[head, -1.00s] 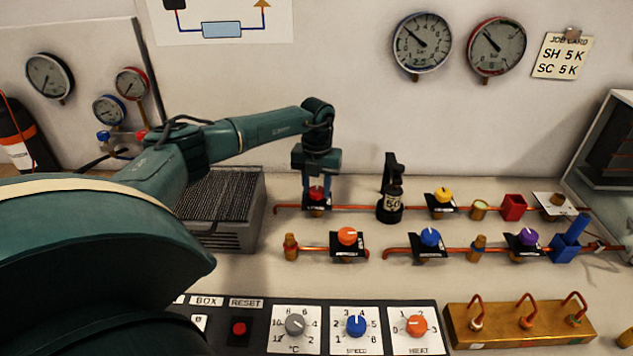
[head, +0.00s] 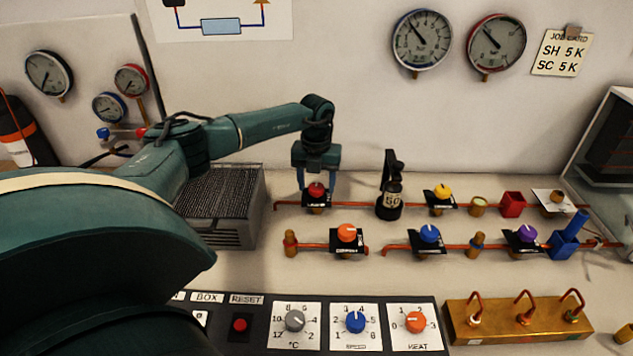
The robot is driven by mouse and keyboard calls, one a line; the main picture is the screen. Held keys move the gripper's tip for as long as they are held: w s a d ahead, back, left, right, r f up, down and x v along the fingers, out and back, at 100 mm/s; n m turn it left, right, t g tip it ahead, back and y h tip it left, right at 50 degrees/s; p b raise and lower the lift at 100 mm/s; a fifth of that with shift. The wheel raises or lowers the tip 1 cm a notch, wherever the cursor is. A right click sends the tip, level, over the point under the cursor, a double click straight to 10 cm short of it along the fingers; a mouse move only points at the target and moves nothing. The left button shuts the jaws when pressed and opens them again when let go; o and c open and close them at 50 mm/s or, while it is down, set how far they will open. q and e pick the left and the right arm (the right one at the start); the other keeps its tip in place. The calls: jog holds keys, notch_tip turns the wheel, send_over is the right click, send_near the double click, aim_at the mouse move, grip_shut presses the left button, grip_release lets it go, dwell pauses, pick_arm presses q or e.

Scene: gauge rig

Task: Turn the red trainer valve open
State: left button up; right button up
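The red trainer valve (head: 316,190) is a round red knob on a black plate, on the rear copper pipe left of centre. My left gripper (head: 317,184) points down at it from above and behind. Its two blue fingers are spread, one on each side of the knob, with the knob's front uncovered between them. Whether a finger touches the knob cannot be told, and the knob's pointer is too small to read. My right gripper is not in view.
An orange knob (head: 347,232) sits in front on the nearer pipe. A grey finned block (head: 222,205) lies to the left, under my arm. The control panel (head: 262,346) runs along the front.

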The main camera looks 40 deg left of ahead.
aim_at(316, 187)
pick_arm(q)
notch_tip(316, 187, up, 13)
jog(key=b, duration=0.1)
jog(key=shift+b, duration=0.4)
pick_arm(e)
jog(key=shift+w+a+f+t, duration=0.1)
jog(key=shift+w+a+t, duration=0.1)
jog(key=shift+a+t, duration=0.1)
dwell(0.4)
